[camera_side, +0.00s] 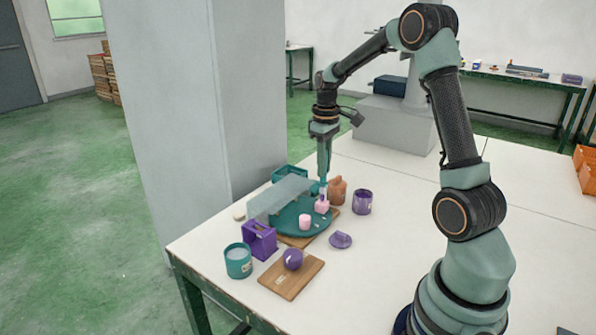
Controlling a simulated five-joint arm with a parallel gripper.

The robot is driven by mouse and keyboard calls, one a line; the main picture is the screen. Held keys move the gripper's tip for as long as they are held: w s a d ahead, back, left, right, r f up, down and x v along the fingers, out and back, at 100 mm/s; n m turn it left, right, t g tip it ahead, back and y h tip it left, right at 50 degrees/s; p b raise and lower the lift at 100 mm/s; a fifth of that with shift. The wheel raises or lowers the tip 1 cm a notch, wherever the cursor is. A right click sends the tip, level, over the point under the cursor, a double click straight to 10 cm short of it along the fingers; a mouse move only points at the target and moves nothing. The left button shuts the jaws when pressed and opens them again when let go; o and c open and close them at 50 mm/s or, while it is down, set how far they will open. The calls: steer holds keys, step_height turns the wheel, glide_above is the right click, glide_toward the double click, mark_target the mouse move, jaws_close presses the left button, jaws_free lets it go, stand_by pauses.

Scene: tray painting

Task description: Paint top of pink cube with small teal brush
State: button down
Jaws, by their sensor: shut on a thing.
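My gripper (322,184) points straight down over the teal round tray (286,228). It is shut on the small teal brush, which is hard to tell apart from the teal fingers at this size. A pink block (321,207), probably the pink cube, is directly below the fingertips on the tray. The brush tip is at or just above its top; I cannot tell if they touch. A second small pink block (305,221) stands on the tray to the left and nearer the camera.
A grey translucent panel (278,196) stands at the tray's left. Around the tray are a purple holder (259,240), teal cup (238,261), purple ball (292,259) on a wooden board (304,281), purple dish (341,240), purple cup (362,202) and brown bottle (337,189).

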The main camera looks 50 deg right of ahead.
steer(key=shift+f, duration=0.15)
steer(key=shift+a, duration=0.4)
steer(key=shift+d, duration=0.2)
steer(key=shift+d, duration=0.5)
steer(key=shift+a, duration=0.65)
steer(key=shift+d, duration=0.15)
steer(key=shift+d, duration=0.55)
